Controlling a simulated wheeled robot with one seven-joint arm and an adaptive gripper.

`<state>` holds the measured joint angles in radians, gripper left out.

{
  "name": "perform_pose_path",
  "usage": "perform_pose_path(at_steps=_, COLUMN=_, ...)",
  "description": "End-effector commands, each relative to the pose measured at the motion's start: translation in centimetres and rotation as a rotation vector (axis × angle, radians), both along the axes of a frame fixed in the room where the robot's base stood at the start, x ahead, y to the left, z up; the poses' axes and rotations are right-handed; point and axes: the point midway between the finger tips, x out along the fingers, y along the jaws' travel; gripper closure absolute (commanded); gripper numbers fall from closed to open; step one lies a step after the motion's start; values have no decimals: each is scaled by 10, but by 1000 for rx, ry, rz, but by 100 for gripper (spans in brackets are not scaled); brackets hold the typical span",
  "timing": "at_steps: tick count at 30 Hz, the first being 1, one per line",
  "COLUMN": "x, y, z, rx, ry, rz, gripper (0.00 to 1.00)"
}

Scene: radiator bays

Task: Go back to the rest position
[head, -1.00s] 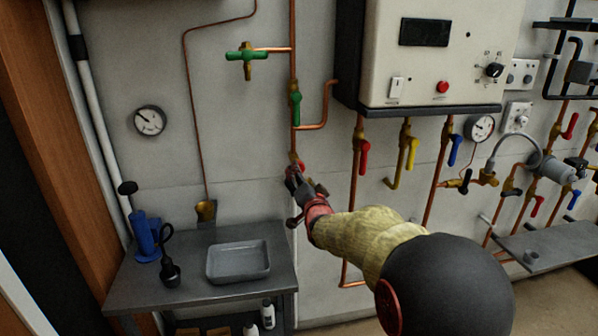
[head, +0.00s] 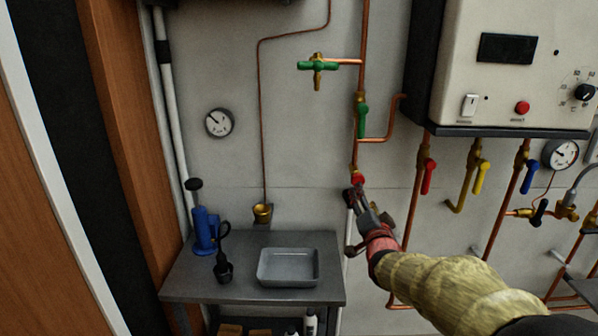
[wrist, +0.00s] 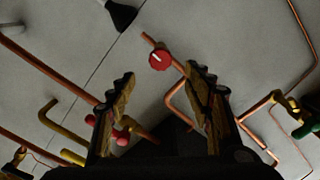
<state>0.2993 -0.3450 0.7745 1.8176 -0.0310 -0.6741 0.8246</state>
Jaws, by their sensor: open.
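My gripper (head: 356,196) is at the end of my arm, in front of the wall in the head view. Just above its tips is a small red knob (head: 358,179) on the vertical copper pipe (head: 364,60). In the wrist view my gripper (wrist: 160,78) has its two fingers wide apart with nothing between them. The red knob (wrist: 160,59), with a pale mark on it, sits beyond the fingertips and apart from them. The rest position itself is not marked in any view.
A metal bench (head: 190,285) with a grey tray (head: 288,281) and a blue hand pump (head: 205,232) stands at lower left. The boiler box (head: 460,75) overhangs at upper right, with red (head: 428,178), yellow and blue valve levers below it.

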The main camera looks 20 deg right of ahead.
Motion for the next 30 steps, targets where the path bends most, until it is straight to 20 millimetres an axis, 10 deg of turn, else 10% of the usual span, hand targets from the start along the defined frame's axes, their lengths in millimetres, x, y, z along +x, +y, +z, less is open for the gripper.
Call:
perform_pose_path(at_steps=5, x=-1, y=0, z=-17, rx=-53, ry=79, rz=1, gripper=49)
perform_pose_path(at_steps=8, x=-9, y=1, z=-61, rx=-97, ry=245, rz=12, gripper=49)
perform_pose_path(at_steps=15, x=-97, y=32, z=-149, rx=-215, ry=759, rz=143, gripper=49)
perform_pose_path(at_steps=30, x=-359, y=162, z=-107, rx=-471, ry=1277, rz=639, gripper=49)
